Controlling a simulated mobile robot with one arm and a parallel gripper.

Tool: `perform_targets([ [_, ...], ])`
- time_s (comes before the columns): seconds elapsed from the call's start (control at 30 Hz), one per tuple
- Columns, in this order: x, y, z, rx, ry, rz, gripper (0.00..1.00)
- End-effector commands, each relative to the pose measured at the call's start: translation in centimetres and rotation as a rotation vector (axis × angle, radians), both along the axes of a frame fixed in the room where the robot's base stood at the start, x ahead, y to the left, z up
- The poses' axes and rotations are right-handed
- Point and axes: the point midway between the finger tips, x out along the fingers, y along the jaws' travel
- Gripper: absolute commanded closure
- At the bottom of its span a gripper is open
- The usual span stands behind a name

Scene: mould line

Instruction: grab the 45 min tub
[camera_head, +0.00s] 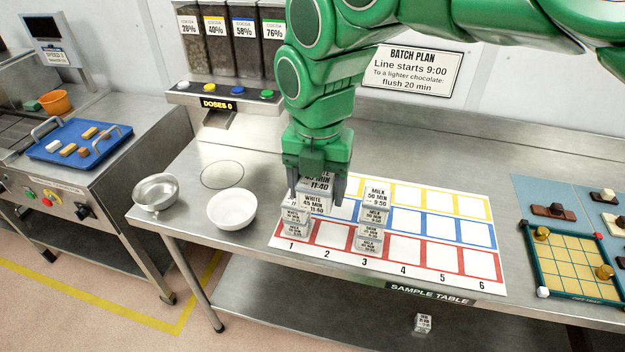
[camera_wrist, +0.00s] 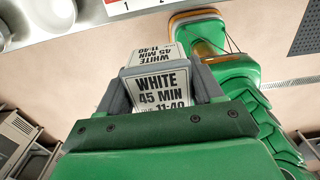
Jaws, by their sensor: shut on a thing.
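The white 45 min tub (camera_head: 313,204) is a small pale block-like tub marked WHITE, 45 MIN, 11:40, with print on its top and front. My gripper (camera_head: 317,192) points down over the left part of the sample card, shut on this tub, one finger on each side. In the wrist view the tub (camera_wrist: 160,90) sits between the fingers of my gripper (camera_wrist: 161,88), its label readable. Other small tubs (camera_head: 295,229) stand just below and left of it near column 1; whether the held tub touches them I cannot tell.
A stack of milk tubs (camera_head: 373,216) stands to the right on the card (camera_head: 423,281). A white bowl (camera_head: 236,207) and a metal bowl (camera_head: 156,191) are at left. A game-like board (camera_head: 570,262) is at right. A small tub (camera_head: 423,323) lies below the table.

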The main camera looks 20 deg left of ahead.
Motion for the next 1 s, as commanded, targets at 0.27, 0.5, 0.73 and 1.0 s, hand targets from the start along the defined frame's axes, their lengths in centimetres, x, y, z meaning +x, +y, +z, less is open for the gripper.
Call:
perform_targets([
  [0.27,-0.4,-0.2,1.3,-0.001,0.000,0.001,0.68],
  [0.5,-0.4,-0.2,3.5,-0.001,0.000,0.001,0.68],
  [0.73,-0.3,-0.2,5.6,0.000,-0.001,0.001,0.68],
  [1.0,-0.4,-0.2,7.2,-0.001,0.001,0.001,0.68],
])
